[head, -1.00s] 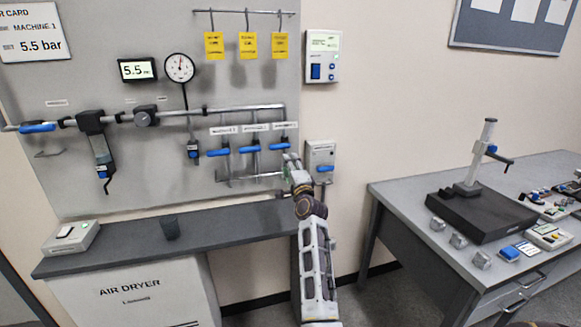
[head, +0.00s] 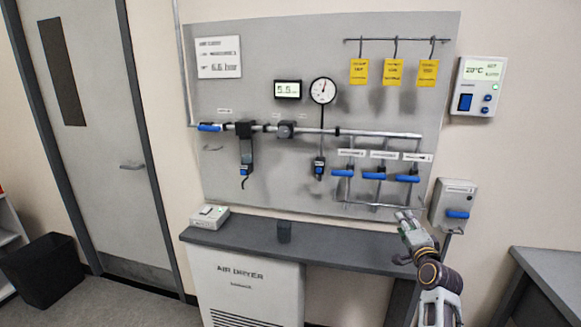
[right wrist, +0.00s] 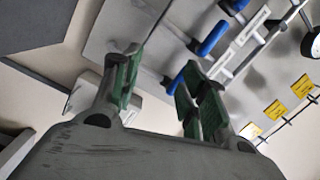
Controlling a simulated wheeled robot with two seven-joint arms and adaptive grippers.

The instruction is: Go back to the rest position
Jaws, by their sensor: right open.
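My right gripper (head: 408,218) is in front of the lower right part of the grey wall panel (head: 255,165), above the right end of the dark bench top. In the right wrist view its two green-padded fingers (right wrist: 155,90) are apart with nothing between them. Beyond them are blue valve handles (right wrist: 212,38) and yellow tags (right wrist: 277,110). In the head view three blue-handled valves (head: 374,176) sit up and left of the gripper. A grey box with a blue handle (head: 454,203) is on the wall to its right. My left gripper is not in view.
A grey table (head: 555,270) stands at the right. A door (head: 90,130) and black bin (head: 43,270) are at the left.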

